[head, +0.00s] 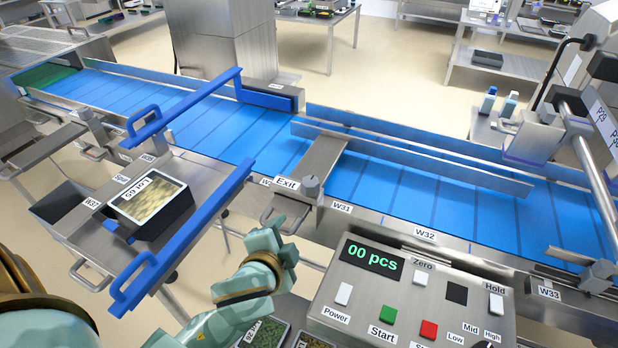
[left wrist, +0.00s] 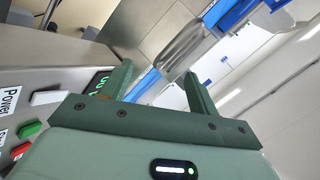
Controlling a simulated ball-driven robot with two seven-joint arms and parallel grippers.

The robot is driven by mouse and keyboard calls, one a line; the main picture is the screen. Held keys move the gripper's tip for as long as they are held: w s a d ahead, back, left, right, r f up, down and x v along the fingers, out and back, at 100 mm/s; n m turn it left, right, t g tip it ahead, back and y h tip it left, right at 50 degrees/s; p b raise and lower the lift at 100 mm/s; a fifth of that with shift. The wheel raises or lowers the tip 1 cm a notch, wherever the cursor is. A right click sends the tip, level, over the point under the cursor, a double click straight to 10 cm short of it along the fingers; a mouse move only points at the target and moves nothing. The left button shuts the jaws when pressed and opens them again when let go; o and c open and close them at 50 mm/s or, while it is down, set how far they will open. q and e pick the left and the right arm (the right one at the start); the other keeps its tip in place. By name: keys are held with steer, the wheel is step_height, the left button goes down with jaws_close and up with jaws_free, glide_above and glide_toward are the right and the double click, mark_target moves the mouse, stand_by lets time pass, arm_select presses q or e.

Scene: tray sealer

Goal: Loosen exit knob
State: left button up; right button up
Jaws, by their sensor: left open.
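The exit knob (head: 311,188) is a small grey knob on a post beside the "Exit" label (head: 286,183), at the near edge of the blue conveyor. A metal guide plate (head: 324,158) runs from it over the belt. A grey loop handle (head: 284,216) sits just below the label. My left gripper (head: 272,228) is just below and left of the knob, apart from it, close to the handle. In the left wrist view, my left gripper (left wrist: 157,72) is open, with a metal loop (left wrist: 182,48) beyond its fingertips. I cannot make out the knob clearly there. My right gripper is not in view.
The control panel (head: 400,305) with buttons and a "00 pcs" display stands right of my left gripper. A spur table (head: 125,208) with blue rails and a "Lot 65" tray (head: 150,196) is at left. Blue guide rails (head: 420,150) stand along the conveyor (head: 220,130).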

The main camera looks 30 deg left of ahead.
arm_select(q)
steer(key=w+d+r+m+t+h, duration=0.45)
steer(key=d+r+m+h, duration=0.2)
steer(key=d+r, duration=0.25)
steer(key=w+d+r+m+t+h, duration=0.3)
steer(key=w+d+r+m+h, duration=0.25)
steer(key=d+r+m, duration=0.35)
steer(key=s+d+r+m+g+h, duration=0.2)
steer(key=d+r+m+g+h, duration=0.1)
steer(key=d+m+g+h, duration=0.4)
steer(key=s+d+r+m+g+h, duration=0.25)
steer(key=m+g+h, duration=0.2)
steer(key=m, duration=0.45)
steer(key=m+g+y, duration=0.8)
steer(key=m+y, duration=0.4)
steer(key=y, duration=0.9)
glide_toward(310, 181)
step_height(310, 181, down, 10)
steer(key=shift+a+r+b, duration=0.15)
steer(key=shift+b, duration=1.1)
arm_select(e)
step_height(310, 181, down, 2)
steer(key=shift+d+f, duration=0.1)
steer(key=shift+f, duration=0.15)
